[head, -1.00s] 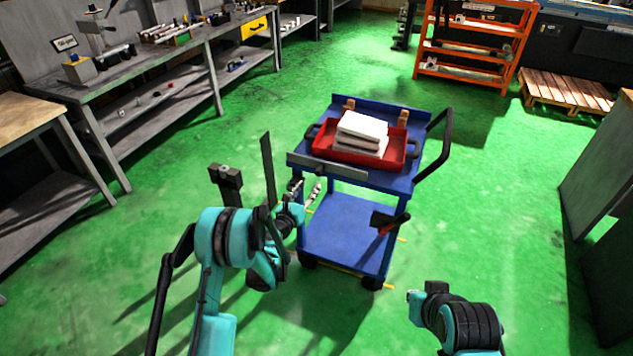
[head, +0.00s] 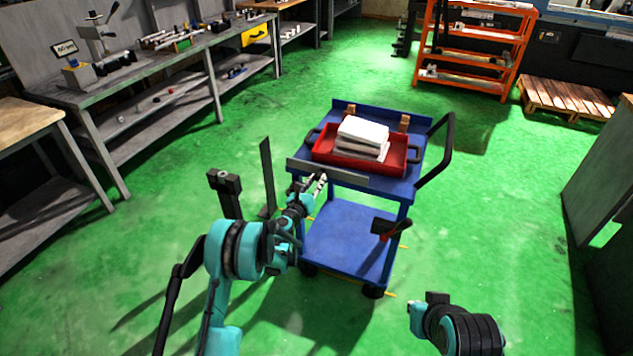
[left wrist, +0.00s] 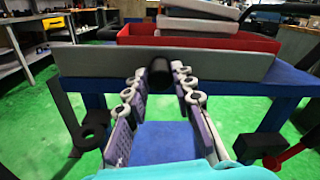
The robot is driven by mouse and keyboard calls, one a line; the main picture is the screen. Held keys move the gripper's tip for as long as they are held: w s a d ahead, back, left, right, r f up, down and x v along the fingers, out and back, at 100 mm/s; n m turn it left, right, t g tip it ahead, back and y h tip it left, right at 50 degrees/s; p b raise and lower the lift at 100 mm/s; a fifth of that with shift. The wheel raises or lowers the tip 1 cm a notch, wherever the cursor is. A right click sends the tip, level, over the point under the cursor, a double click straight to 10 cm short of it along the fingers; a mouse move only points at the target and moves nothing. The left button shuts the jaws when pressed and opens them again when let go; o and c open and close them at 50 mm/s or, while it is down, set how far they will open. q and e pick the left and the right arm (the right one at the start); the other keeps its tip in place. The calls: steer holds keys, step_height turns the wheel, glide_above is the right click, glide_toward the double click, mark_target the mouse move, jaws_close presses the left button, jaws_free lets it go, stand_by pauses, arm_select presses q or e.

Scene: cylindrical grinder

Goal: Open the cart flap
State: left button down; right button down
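The blue cart (head: 345,240) stands in the middle of the head view. Its flap is a long grey panel (head: 335,173) along the near edge of the top shelf; it also spans the left wrist view (left wrist: 225,66). A black round knob (left wrist: 160,73) sticks out from the flap's lower middle. My left gripper (head: 319,184) is at the flap's near side, just below it. In the left wrist view the left gripper's fingers (left wrist: 158,80) are spread, with the knob between their tips. I cannot tell whether they touch it.
A red tray (head: 325,153) with a stack of white and grey pads (head: 362,137) sits on the cart top. A black-headed tool with a red handle (head: 386,228) is at the cart's right side. A black post (head: 226,192) stands left of the cart.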

arm_select(q)
steer(key=shift+s+f+t+h, duration=0.1)
steer(key=shift+f+t+h, duration=0.25)
steer(key=shift+f+t, duration=0.45)
steer(key=shift+s+f+t+h, duration=0.1)
steer(key=shift+f+t+h, duration=0.3)
steer(key=shift+t, duration=0.7)
steer(key=c, duration=1.3)
jaws_free()
steer(key=shift+o, duration=0.2)
steer(key=shift+a, duration=0.1)
steer(key=v, duration=0.7)
steer(key=shift+s+f, duration=0.15)
steer(key=shift+s, duration=0.1)
